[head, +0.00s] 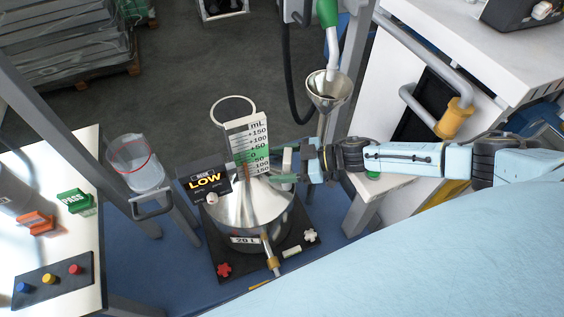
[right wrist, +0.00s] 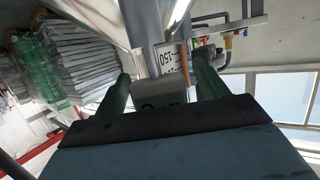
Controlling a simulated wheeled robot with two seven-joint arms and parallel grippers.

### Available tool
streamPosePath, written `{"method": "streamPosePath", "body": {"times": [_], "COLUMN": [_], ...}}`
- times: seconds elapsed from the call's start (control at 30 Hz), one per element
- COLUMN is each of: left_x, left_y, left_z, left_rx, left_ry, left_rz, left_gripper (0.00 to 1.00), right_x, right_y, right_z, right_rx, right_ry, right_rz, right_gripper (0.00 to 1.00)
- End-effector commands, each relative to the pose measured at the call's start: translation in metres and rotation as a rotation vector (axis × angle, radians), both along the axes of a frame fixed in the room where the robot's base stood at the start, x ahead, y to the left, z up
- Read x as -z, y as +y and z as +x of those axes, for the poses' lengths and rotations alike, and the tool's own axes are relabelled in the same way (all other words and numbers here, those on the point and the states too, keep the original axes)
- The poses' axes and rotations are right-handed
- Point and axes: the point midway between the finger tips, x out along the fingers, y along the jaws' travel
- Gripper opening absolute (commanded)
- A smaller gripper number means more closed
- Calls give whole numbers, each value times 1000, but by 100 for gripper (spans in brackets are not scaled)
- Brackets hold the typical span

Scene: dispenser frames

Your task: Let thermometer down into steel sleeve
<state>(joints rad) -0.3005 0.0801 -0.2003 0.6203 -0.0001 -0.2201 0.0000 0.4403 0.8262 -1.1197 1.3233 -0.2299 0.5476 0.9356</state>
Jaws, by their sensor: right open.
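My right gripper (head: 285,168) reaches in from the right, beside the scale plate of the steel measure. It is open, and its green fingers also show in the right wrist view (right wrist: 162,86). Between them stands a grey block (right wrist: 160,92) with partly hidden dark lettering, probably the thermometer's head. In the head view a pale upright block (head: 288,158) shows at the same place. I cannot tell whether the fingers touch it. Its stem and the steel sleeve are hidden, so how deep it sits cannot be told. My left gripper is not in view.
The 20 L steel measure (head: 235,212) stands on a black base. Its scale plate (head: 250,140) rises close to the gripper, beside a LOW sign (head: 206,181). A funnel (head: 328,90) is behind. A clear jug (head: 137,165) and a white table (head: 80,240) are left.

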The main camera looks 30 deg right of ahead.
Motion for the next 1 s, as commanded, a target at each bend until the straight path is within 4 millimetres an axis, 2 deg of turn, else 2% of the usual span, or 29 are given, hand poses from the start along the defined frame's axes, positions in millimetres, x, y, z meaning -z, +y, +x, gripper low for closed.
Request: {"method": "streamPosePath", "body": {"times": [0.17, 0.4, 0.53, 0.7, 1.0], "left_x": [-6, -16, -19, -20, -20], "left_y": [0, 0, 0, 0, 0], "left_z": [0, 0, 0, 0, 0], "left_rx": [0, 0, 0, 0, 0], "left_ry": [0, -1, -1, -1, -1], "left_rz": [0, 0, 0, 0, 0], "left_gripper": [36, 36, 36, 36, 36], "right_x": [-21, -69, -88, -99, -99], "right_y": [-1, -1, -1, 0, 0], "right_z": [1, 0, 0, 0, 0], "right_rx": [-1, -2, -1, 0, 0], "right_ry": [-3, -4, -4, -1, 0], "right_rz": [-1, -2, -1, 0, 0], "right_gripper": [72, 72, 72, 72, 72]}}
